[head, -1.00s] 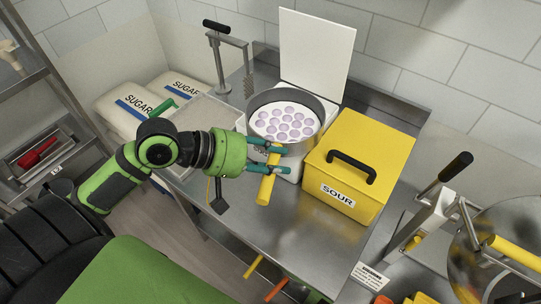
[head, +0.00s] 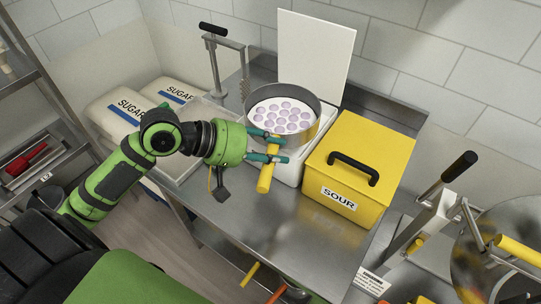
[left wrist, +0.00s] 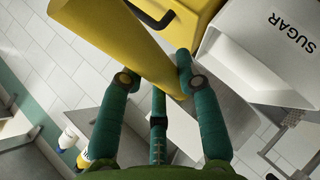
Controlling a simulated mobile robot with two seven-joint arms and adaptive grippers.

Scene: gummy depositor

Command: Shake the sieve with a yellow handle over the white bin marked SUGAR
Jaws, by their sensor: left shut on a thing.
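The sieve (head: 311,130) is a round grey metal pan with a yellow handle (head: 265,176). Several pale purple round gummies lie in it on a white layer. My left gripper (head: 275,148) is shut on the handle, which also crosses the left wrist view (left wrist: 125,40). The sieve is above the white bin (head: 291,172), whose raised white lid (head: 314,48) stands behind it. The sieve hides most of the bin's opening. In the left wrist view the bin (left wrist: 245,45) shows its SUGAR marking. My right gripper is not in view.
A yellow SOUR box (head: 365,150) with a black handle stands close on the right. A shallow tray (head: 185,160) lies left, beside sugar sacks (head: 118,108). A metal stand (head: 217,65) is behind. The steel table (head: 270,225) is clear in front.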

